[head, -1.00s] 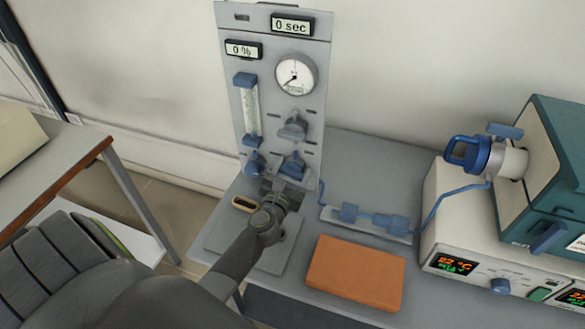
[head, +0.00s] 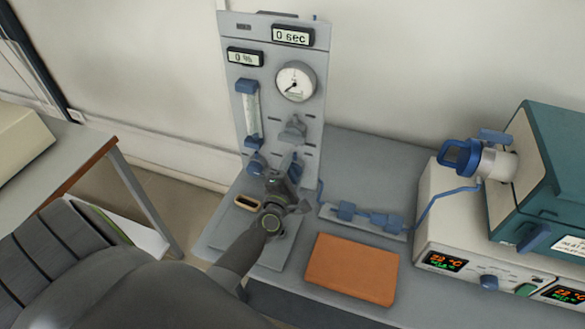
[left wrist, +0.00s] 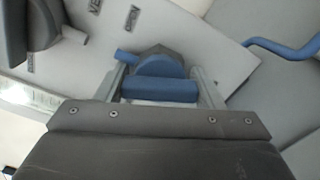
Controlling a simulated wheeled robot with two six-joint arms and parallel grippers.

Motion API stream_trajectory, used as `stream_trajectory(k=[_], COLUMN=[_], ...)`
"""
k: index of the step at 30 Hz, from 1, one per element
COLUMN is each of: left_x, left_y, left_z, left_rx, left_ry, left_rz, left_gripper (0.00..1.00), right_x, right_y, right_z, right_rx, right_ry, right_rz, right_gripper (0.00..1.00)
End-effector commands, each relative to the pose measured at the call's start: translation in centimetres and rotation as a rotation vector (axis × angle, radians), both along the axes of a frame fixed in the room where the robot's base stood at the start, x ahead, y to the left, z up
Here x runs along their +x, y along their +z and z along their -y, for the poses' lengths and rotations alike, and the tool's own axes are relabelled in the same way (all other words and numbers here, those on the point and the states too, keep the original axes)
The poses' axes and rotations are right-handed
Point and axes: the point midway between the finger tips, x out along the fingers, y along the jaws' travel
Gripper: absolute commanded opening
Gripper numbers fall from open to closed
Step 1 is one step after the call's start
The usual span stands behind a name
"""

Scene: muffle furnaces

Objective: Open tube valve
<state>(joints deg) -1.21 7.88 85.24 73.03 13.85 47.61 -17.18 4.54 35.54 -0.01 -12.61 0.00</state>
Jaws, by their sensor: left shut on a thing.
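The upright grey gas panel (head: 262,105) stands at the back of the bench with several valves, a flowmeter tube and a round gauge (head: 295,81). My left gripper (head: 286,172) is at the lower right valve of the panel and hides most of it in the head view. In the left wrist view, a blue valve handle (left wrist: 160,90) sits between the two fingers of my left gripper (left wrist: 160,84), which is shut on it. A second blue valve (head: 256,163) is just to the left. My right gripper is not in view.
Blue tubing fittings (head: 365,217) lie on the bench to the right. An orange block (head: 352,269) lies in front. Furnaces with lit displays (head: 444,261) and a blue-handled tube end (head: 470,157) stand at the right. The displays on the panel read 0 sec and 0 %.

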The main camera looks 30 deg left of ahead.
Motion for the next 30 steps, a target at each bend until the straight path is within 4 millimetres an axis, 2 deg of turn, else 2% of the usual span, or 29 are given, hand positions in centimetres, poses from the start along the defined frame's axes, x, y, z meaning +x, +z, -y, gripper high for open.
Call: stream_trajectory(k=[6,15,30], left_x=[0.0,-0.1,-0.1], left_y=[0.0,-0.1,-0.2], left_z=[0.0,0.0,0.0], left_rx=[0.170,0.328,0.392], left_ry=[-0.001,0.000,0.000], left_rz=[-0.045,-0.082,-0.097], left_gripper=[0.39,0.39,0.39], right_x=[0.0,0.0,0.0], right_y=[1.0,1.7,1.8], right_z=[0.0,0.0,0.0], right_rx=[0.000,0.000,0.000], right_ry=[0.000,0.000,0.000], right_rz=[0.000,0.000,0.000], right_gripper=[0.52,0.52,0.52])
